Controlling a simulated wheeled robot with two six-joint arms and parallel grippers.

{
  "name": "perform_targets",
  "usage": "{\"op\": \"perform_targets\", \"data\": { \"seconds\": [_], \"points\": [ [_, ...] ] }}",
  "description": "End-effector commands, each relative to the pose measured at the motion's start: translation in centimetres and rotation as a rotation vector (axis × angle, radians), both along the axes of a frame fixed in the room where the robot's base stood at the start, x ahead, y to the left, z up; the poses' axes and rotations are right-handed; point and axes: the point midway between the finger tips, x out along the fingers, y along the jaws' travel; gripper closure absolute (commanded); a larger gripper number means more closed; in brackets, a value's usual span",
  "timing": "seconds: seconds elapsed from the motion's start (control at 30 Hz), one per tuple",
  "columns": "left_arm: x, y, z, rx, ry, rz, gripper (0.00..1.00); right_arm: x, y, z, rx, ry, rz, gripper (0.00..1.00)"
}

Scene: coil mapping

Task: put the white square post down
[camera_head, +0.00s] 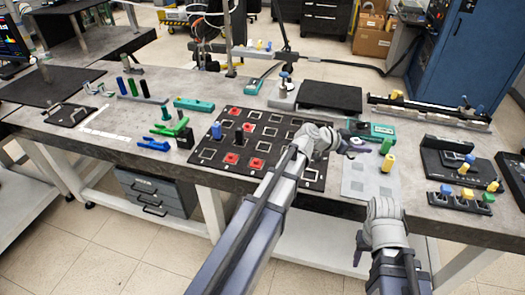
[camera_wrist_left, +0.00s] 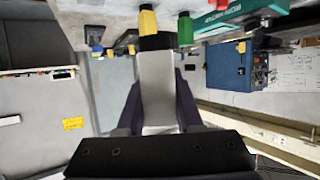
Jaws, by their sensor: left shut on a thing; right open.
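The white square post (camera_wrist_left: 158,90) fills the middle of the left wrist view, held between purple fingers of my left gripper (camera_wrist_left: 158,112). In the head view my left gripper (camera_head: 352,150) reaches right, above the bench between the black board and the pale mat. The post is too small to make out clearly there. My right gripper (camera_head: 359,246) is open and low, in front of the bench edge, partly hidden by its own wrist.
A black board (camera_head: 283,120) with square outlines carries a blue post (camera_head: 217,130) and red pieces (camera_head: 232,158). A pale mat (camera_head: 358,182) lies right of it, with green (camera_head: 387,146) and yellow (camera_head: 388,163) posts. Black fixtures (camera_head: 450,158) stand further right.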

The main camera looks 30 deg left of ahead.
Motion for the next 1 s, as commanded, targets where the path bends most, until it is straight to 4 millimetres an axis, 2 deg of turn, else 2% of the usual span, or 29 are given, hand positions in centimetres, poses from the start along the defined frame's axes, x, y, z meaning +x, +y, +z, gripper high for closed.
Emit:
{"op": "perform_targets", "data": {
  "seconds": [0.03,0.17,0.2,0.3,0.4,0.5,0.6,0.7,0.8,1.0],
  "points": [
    [0.8,3.2,0.0,0.000,0.000,0.056,1.00,0.0,0.0,0.0,0.000,0.000,0.000,0.50],
    [2.1,11.0,-0.1,0.001,0.002,0.199,1.00,0.0,0.0,-0.1,0.000,0.000,0.000,0.50],
    [2.3,13.5,-0.1,0.002,0.001,0.243,1.00,0.0,0.0,-0.1,0.000,0.000,0.000,0.50],
    [2.4,19.5,-0.1,0.000,0.001,0.348,1.00,0.0,0.0,-0.1,0.000,0.000,0.000,0.50],
    [2.1,24.8,-0.2,0.001,0.000,0.440,1.00,0.0,0.0,-0.1,0.000,0.000,0.000,0.50],
    [1.6,29.0,-0.1,0.000,-0.001,0.515,1.00,0.0,0.0,-0.1,0.000,0.000,0.000,0.50],
    [1.0,32.0,-0.1,0.000,-0.002,0.568,1.00,0.0,0.0,-0.2,0.000,0.000,0.000,0.50],
    [0.6,33.9,-0.1,-0.001,-0.003,0.602,1.00,0.0,0.0,-0.2,0.000,0.000,0.000,0.50],
    [0.4,34.8,-0.1,-0.001,-0.003,0.618,1.00,0.0,0.0,-0.2,0.000,0.000,0.000,0.50],
    [0.3,35.0,-0.4,0.000,-0.003,0.621,1.00,0.0,0.0,-0.4,0.000,0.000,0.000,0.50]
  ]
}}
